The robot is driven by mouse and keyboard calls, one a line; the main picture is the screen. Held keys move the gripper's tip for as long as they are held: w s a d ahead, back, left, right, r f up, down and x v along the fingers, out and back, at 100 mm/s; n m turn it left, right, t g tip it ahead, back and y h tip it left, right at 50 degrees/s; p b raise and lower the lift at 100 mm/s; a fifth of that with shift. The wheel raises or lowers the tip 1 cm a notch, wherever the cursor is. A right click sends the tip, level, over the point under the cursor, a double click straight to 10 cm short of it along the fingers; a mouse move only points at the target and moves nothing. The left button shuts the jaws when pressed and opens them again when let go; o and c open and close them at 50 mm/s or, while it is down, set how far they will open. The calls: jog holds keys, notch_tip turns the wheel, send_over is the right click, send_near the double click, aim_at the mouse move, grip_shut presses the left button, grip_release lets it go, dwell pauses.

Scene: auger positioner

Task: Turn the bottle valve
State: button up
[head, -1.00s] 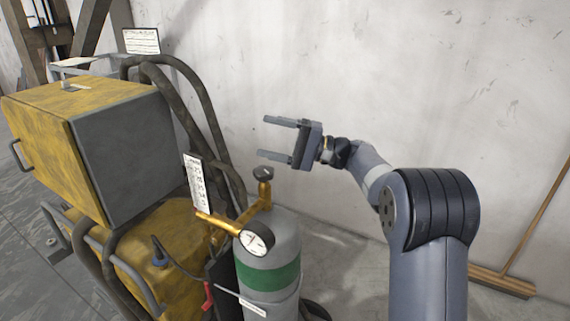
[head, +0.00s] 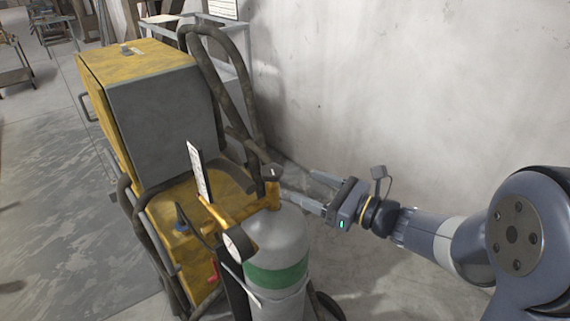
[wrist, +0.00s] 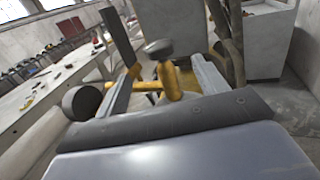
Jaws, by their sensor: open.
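A grey gas bottle (head: 280,243) with a green band stands upright on the yellow machine's cart. Its dark round valve knob (head: 272,171) tops the brass fitting (head: 240,207); a round gauge (head: 238,244) hangs at the front. My gripper (head: 300,190) is open at the right of the valve, fingers pointing left toward it.
The yellow and grey machine (head: 165,110) stands left of the bottle, with thick dark hoses (head: 245,85) behind. A white tag (head: 199,172) stands by the fitting. A pale wall (head: 400,80) rises behind my arm. Open floor (head: 50,200) lies at the left.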

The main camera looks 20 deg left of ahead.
aim_at(272, 168)
jog(key=a, duration=0.3)
jog(key=w+a+p, duration=0.1)
jog(key=a, duration=0.3)
jog(key=w+a+p, duration=0.1)
jog(key=a, duration=0.2)
jog(key=shift+a, duration=0.3)
jog(key=shift+c, duration=0.6)
jog(key=c, duration=0.9)
jog(key=shift+o, duration=0.2)
jog(key=shift+n+g, duration=0.3)
jog(key=shift+g, duration=0.1)
jog(key=n+g, duration=0.2)
jog(key=g, duration=0.1)
jog(key=n+g+p, duration=0.1)
jog(key=n+g, duration=0.1)
jog(key=g, duration=0.2)
jog(key=shift+n, duration=0.3)
jog(key=shift+n+g+h+p, duration=0.7)
jog(key=shift+n+g+h, duration=0.45)
jog(key=shift+g, duration=0.7)
jog(key=shift+n+g+h+p, duration=0.8)
jog(key=shift+n+g, duration=0.65)
jog(key=shift+g, duration=0.4)
